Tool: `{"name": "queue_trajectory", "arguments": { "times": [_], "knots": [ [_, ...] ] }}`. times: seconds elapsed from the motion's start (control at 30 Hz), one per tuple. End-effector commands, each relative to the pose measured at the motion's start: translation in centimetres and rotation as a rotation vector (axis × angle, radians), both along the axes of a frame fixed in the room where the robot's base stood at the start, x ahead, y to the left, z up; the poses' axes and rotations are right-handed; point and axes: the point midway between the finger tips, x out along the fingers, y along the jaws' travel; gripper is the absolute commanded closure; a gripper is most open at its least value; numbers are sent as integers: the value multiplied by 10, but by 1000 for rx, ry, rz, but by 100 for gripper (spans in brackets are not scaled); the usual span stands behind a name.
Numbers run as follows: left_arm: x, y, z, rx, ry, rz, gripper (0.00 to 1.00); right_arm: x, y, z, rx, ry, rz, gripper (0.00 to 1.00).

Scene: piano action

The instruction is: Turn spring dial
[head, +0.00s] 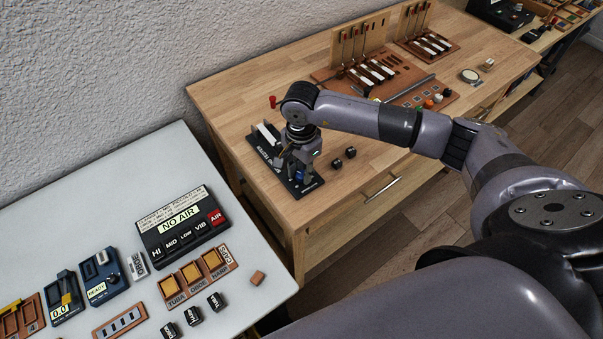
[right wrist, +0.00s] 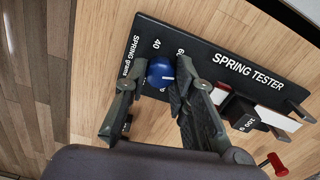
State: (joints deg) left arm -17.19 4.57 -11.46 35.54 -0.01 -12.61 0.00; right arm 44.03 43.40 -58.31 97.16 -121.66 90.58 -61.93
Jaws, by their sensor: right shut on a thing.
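The spring dial (right wrist: 160,70) is a blue knob on the black spring tester (right wrist: 238,62), with white numbers around it in the right wrist view. My right gripper (right wrist: 158,84) is at the dial with one finger on each side, shut on it. In the head view my right gripper (head: 298,176) points down over the front part of the spring tester (head: 266,148), near the left end of the wooden bench, and a bit of the blue dial (head: 299,176) shows between the fingers. My left gripper is not in view.
Two small black cylinders (head: 343,158) stand right of the tester. Piano action models (head: 372,72) stand farther back on the wooden bench (head: 235,92). A white table with a NO AIR panel (head: 182,224) is at left.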

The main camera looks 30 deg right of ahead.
Motion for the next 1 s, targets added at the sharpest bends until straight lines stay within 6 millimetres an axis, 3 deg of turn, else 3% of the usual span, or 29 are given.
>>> {"name": "queue_trajectory", "arguments": {
  "times": [0.27, 0.3, 0.57, 0.87, 1.0],
  "knots": [
    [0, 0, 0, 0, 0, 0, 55, 0, 0, 1, -1, -1, -6, 100],
    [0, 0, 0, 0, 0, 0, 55, 0, 0, 1, 0, -2, -6, 74],
    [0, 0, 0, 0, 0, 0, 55, 0, 0, 0, -1, -1, -5, 57],
    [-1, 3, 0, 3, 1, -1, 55, 0, 0, 1, -1, 0, -4, 55],
    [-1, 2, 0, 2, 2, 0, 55, 1, 0, 11, 0, -4, -4, 55]
  ]
}}
